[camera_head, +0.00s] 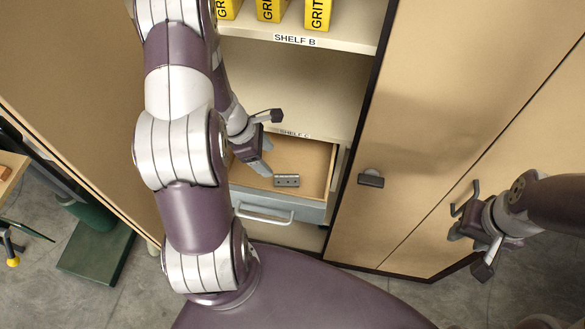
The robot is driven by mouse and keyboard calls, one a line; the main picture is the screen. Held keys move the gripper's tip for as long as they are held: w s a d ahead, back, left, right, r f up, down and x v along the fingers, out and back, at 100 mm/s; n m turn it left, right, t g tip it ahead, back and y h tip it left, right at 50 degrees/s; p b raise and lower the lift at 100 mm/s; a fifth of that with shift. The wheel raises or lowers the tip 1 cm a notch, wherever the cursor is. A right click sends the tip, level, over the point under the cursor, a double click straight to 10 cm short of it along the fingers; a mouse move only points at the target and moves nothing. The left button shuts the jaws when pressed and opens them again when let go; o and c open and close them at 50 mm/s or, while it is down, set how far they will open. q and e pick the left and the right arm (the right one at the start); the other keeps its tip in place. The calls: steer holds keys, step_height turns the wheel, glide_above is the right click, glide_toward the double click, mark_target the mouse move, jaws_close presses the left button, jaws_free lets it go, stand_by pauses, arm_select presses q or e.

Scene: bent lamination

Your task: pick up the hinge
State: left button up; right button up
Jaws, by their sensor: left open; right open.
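The hinge (287,181) is a small grey metal plate with several holes. It lies in the open drawer (315,155), near the drawer's front. My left gripper (272,142) is open at the left side of the drawer, above and to the left of the hinge, and is apart from it. My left arm hides the left part of the drawer. My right gripper (466,215) is open and empty, off to the right in front of the cabinet doors.
The drawer front has a light handle (264,215). Above the drawer is a shelf labelled SHELF B (295,40) with yellow GRIT boxes (318,14). A closed cabinet door with a dark handle (371,178) stands to the right. A dark green base (97,255) is on the floor at left.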

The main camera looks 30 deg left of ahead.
mark_target(285, 179)
arm_select(q)
steer(key=f, duration=0.1)
steer(key=d+f, duration=0.1)
steer(key=f, duration=0.1)
steer(key=shift+s+d+f, duration=0.15)
steer(key=shift+s+f, duration=0.1)
steer(key=shift+f, duration=0.1)
steer(key=x, duration=0.3)
steer(key=w+x, duration=0.1)
steer(key=x, duration=0.2)
steer(key=shift+w+d+f+p, duration=0.1)
steer(key=shift+w+p, duration=0.05)
steer(key=shift+p, duration=0.15)
steer(key=shift+f, duration=0.3)
steer(key=c, duration=1.2)
